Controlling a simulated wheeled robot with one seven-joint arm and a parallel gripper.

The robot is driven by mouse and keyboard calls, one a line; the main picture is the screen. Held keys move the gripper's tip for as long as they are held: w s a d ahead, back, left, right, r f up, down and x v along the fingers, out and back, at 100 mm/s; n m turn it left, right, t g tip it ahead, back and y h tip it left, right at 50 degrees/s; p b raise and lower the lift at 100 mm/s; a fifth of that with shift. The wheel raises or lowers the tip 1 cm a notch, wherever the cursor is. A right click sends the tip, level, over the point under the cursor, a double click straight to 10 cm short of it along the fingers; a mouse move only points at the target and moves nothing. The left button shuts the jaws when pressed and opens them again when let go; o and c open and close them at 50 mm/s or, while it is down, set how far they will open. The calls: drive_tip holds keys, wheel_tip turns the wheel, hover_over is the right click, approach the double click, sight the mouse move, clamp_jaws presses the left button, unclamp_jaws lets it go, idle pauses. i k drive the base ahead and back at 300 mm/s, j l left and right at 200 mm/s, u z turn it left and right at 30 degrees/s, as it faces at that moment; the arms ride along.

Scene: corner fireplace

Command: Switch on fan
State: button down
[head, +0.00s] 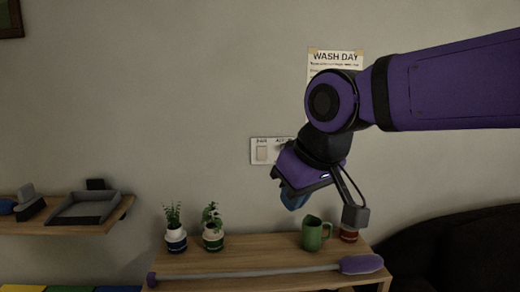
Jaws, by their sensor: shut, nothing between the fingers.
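A pale switch plate (256,157) is fixed to the wall at the middle of the head view. One beige rocker (262,153) shows on its left part, with a small dark label above it that is too blurred to read surely. A second label starts to its right. The right part of the plate is hidden behind my arm and gripper. My gripper (292,200) is shut and empty. Its bluish fingers point down, a little below and right of the visible rocker. I cannot tell how far it is from the wall. No fan is in view.
A wooden table (230,254) below holds two potted plants (175,228), a green mug (312,233), a red can (348,234) and a long purple-ended rod (250,272). A shelf (70,226) with a grey tray (85,208) is at left. A dark sofa (455,250) is at right.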

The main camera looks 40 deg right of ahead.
sight(262, 151)
drive_tip(key=i+j+z, duration=0.1)
drive_tip(key=i+z, duration=0.15)
drive_tip(key=i, duration=0.15)
drive_tip(key=i+j+z, duration=0.25)
drive_tip(key=i, duration=0.15)
